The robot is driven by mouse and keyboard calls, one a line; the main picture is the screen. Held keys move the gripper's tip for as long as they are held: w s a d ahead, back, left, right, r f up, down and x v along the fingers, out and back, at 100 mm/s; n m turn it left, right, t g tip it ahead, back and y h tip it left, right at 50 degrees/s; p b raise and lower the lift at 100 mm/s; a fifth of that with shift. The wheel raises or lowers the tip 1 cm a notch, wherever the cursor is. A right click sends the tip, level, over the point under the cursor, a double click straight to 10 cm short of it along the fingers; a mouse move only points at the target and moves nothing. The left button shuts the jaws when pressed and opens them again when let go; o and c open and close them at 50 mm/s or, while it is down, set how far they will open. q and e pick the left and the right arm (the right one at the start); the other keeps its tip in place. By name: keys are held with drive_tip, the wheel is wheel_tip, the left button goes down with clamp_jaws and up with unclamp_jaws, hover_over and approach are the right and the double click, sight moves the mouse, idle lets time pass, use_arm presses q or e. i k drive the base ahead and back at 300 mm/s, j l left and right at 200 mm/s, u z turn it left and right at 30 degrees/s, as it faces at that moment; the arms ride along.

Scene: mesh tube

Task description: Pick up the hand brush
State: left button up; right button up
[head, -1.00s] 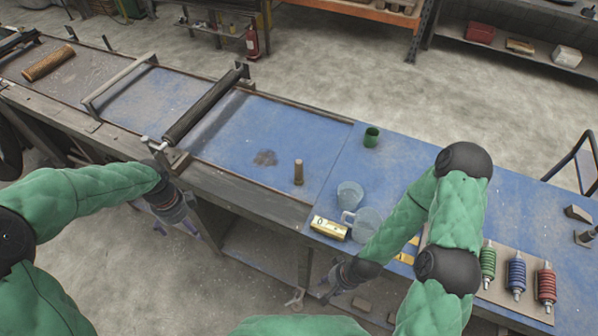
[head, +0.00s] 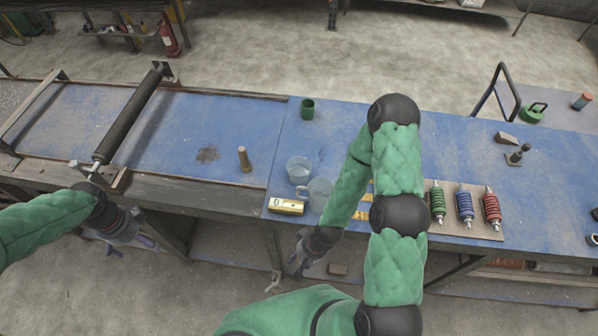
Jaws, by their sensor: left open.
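I cannot make out a hand brush for certain. A green object with a handle (head: 533,112) lies on the grey cart top at the far right, but it is too small to tell what it is. My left gripper (head: 133,246) is open and empty, low in front of the bench edge at the left. My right gripper (head: 289,272) hangs in front of the bench edge near the middle, below the yellow box. Its fingers are too small and dark to show whether they are open. Both grippers are far from the green object.
A roller (head: 128,118) crosses the left part.

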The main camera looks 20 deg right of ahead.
sight(245, 167)
drive_tip(key=l+z, duration=0.15)
drive_tip(key=z, duration=0.2)
drive_tip(key=l+z, duration=0.15)
drive_tip(key=z, duration=0.2)
drive_tip(key=i+l+z, duration=0.1)
drive_tip(key=z, duration=0.25)
